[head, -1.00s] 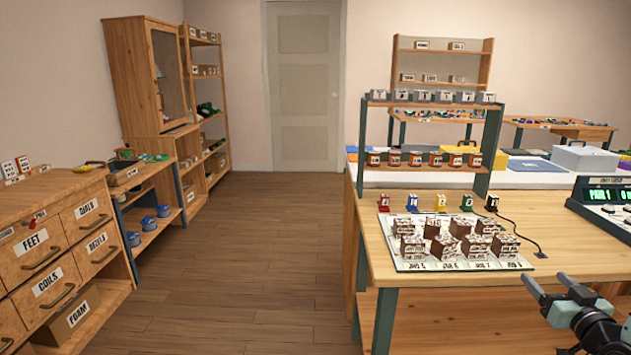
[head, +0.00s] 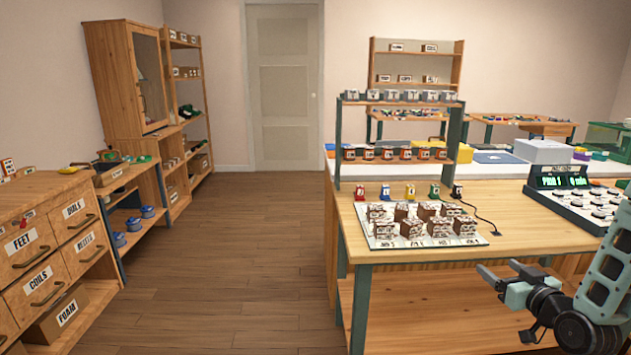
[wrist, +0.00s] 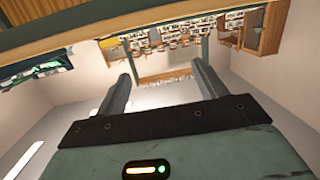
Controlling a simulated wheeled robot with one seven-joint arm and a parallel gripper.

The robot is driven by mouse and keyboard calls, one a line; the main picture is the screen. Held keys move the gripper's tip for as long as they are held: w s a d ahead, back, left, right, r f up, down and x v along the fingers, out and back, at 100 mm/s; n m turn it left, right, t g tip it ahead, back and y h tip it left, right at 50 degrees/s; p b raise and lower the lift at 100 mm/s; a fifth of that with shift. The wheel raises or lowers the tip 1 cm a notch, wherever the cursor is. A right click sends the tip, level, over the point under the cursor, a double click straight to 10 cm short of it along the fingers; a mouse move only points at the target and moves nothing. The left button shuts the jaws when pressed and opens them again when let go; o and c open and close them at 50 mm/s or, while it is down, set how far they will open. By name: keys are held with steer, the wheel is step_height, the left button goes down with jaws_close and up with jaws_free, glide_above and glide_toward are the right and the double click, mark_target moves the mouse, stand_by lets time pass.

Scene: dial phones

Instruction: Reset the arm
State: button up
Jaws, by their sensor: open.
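My gripper (head: 502,279) is at the lower right of the head view, in front of the wooden workbench (head: 505,205) and below the level of its top. Its two fingers are apart with nothing between them. In the wrist view my gripper (wrist: 165,80) also shows two separated fingers, with the room appearing upside down beyond them. Part of my teal arm shows at the right edge of the head view.
The bench holds a board (head: 465,240) with several brown blocks, small coloured pieces and a keypad device (head: 575,195). The bench's lower shelf (head: 430,295) is near my gripper. A drawer cabinet (head: 75,215) stands left. The wooden floor (head: 240,260) between is clear.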

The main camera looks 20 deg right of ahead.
steer(key=w+a+r+n+g+y+p, duration=0.2)
steer(key=w+a+r+n+g, duration=0.15)
steer(key=a, duration=0.85)
steer(key=w+a+r+n+g+y+p, duration=0.2)
steer(key=a+g, duration=0.2)
steer(key=a, duration=0.8)
steer(key=s+a+r+n+g+p, duration=0.1)
steer(key=s+a+r+g, duration=0.2)
steer(key=s+a, duration=0.45)
steer(key=s+a+r+n+g+p, duration=0.1)
steer(key=s+a+r+g, duration=0.25)
steer(key=s+a, duration=0.4)
steer(key=s+a+r+g, duration=0.1)
steer(key=s+a+r, duration=0.1)
steer(key=s, duration=0.4)
steer(key=s+a+r+n+g+h+p, duration=0.1)
steer(key=s+a+r, duration=0.1)
steer(key=s, duration=0.4)
steer(key=shift+s+r, duration=0.2)
steer(key=shift+r, duration=0.15)
steer(key=shift+n, duration=0.25)
